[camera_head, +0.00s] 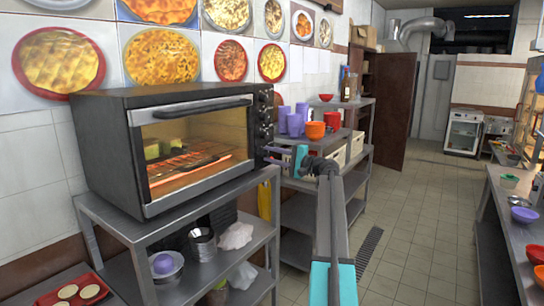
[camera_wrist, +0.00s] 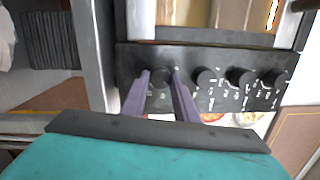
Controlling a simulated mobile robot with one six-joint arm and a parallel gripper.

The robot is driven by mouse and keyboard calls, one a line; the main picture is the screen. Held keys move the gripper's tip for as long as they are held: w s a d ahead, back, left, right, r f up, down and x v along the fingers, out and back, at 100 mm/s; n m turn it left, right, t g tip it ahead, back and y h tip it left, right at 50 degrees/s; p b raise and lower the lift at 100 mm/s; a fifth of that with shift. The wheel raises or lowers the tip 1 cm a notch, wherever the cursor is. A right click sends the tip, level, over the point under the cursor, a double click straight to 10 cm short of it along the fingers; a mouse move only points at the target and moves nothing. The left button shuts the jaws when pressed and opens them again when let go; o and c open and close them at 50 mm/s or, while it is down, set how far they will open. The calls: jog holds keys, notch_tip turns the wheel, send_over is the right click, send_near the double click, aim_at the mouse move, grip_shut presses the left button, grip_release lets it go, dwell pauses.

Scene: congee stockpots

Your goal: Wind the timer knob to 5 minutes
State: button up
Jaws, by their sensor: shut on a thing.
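The black toaster oven (camera_head: 185,190) stands on a metal shelf, with its control knobs (camera_head: 265,113) in a column at its right front edge. My gripper (camera_head: 268,154) reaches the low end of that column from the right. In the wrist view the knobs lie in a row on a dark panel. My two grey-purple fingers (camera_wrist: 161,77) are closed around the leftmost round black knob (camera_wrist: 160,80), one on each side. I take this for the timer knob. Its pointer and minute marks are too small or covered to read. The other knobs (camera_wrist: 204,78) are free to the right.
The oven door is shut, with food lit inside. Purple cups (camera_head: 295,122) and an orange bowl (camera_head: 315,130) stand on the metal shelf behind my arm. A bowl and a pot (camera_head: 203,245) sit below the oven. The tiled floor (camera_head: 415,230) to the right is clear.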

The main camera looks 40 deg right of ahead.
dwell(0.3)
jog(key=o, duration=1.1)
jog(key=shift+c, duration=0.2)
jog(key=b+v, duration=0.3)
jog(key=v, duration=1)
jog(key=shift+s, duration=0.4)
jog(key=shift+d+f, duration=0.1)
